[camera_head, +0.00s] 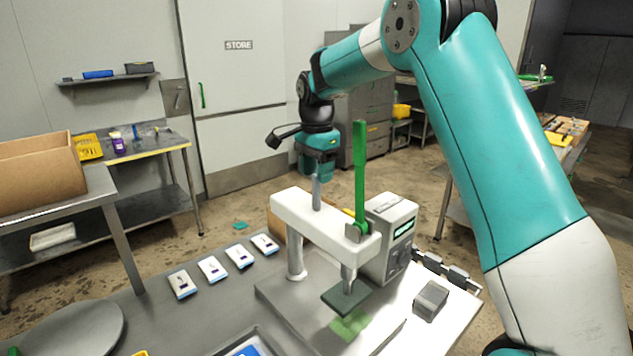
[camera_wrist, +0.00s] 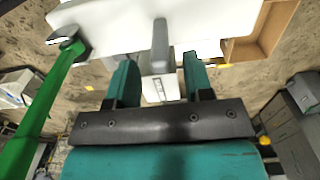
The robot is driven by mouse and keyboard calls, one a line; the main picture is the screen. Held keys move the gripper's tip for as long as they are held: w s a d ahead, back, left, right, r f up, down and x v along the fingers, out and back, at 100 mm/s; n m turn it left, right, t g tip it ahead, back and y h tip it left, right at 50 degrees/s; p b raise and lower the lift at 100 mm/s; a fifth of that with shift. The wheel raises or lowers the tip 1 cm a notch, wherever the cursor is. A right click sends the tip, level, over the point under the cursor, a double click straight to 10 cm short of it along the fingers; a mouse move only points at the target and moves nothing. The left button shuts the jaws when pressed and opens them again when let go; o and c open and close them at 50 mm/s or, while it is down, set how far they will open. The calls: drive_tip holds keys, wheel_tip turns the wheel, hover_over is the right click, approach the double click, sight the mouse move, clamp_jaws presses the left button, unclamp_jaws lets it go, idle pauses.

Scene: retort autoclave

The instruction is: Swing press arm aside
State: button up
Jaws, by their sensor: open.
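The press arm (camera_head: 322,222) is a white beam on a post, standing on a grey base plate. A grey upright peg (camera_head: 316,192) rises from the beam, and a green lever (camera_head: 360,175) stands upright at its near end. A dark press plate (camera_head: 346,298) hangs below that end over a green pad (camera_head: 349,325). My gripper (camera_wrist: 160,64) is open at the peg. In the wrist view the peg (camera_wrist: 160,42) shows in line with the gap between the two fingers; I cannot tell whether they touch it. The fingertips are hard to make out in the head view.
A white control box (camera_head: 390,238) with a display stands right of the beam. Several white packets (camera_head: 211,268) lie on the table to the left. A small grey block (camera_head: 431,300) sits at the right. A cardboard box (camera_head: 40,172) is on the left bench.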

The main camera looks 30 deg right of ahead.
sight(316, 186)
drive_tip(key=shift+f+p, duration=0.4)
drive_tip(key=shift+f, duration=1.7)
clamp_jaws()
